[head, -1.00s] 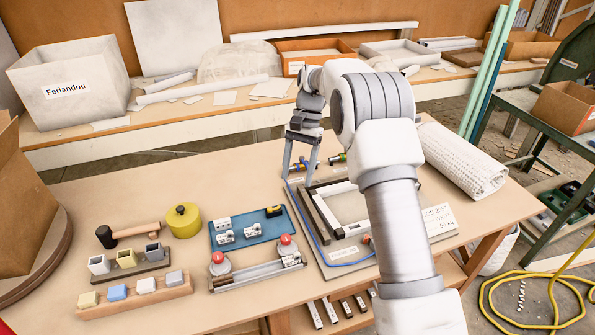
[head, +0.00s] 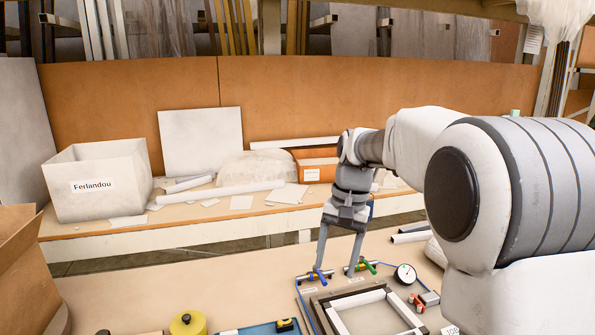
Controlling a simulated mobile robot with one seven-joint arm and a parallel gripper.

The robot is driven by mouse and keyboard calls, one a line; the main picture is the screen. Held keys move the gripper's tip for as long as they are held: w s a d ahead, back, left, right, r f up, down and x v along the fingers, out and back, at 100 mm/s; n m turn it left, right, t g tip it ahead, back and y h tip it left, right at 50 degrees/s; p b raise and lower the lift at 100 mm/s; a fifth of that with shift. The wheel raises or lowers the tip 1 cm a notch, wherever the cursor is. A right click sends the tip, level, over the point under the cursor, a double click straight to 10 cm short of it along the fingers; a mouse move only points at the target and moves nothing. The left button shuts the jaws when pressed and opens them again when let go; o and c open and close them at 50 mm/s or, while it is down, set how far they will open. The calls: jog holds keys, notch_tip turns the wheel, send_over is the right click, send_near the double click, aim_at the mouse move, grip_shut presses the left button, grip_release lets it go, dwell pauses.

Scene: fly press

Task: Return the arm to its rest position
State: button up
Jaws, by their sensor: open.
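My arm (head: 515,190) fills the right side of the head view, raised and bent, with its forearm reaching left. My gripper (head: 337,266) hangs down from it over the workbench, with its two long grey fingers spread apart and nothing between them. The fingertips appear close to a blue-handled tool (head: 319,276) and a green-handled tool (head: 367,266) in the picture. I cannot tell whether they touch. A rectangular frame fixture (head: 338,322) lies in front of the gripper.
A dial gauge (head: 405,274) stands right of the tools. A yellow round pot (head: 188,323) and a blue mat (head: 262,328) show at the bottom edge. Behind, a bench holds a white bin (head: 98,195) and an orange box (head: 317,166). The workbench's left middle (head: 190,280) is clear.

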jog(key=s+d+r+n+t, duration=0.1)
jog(key=s+d+r+t, duration=0.15)
jog(key=s, duration=0.45)
jog(key=s+d+r+n+t, duration=0.1)
jog(key=s+r, duration=0.3)
jog(key=s, duration=0.2)
jog(key=s+d+f+n+t+h, duration=0.1)
jog(key=s+d+f+t, duration=0.1)
jog(key=s, duration=0.9)
jog(key=shift+d+f+n+t+p, duration=0.3)
jog(key=shift+d+f+n+t, duration=0.1)
jog(key=shift+f, duration=0.25)
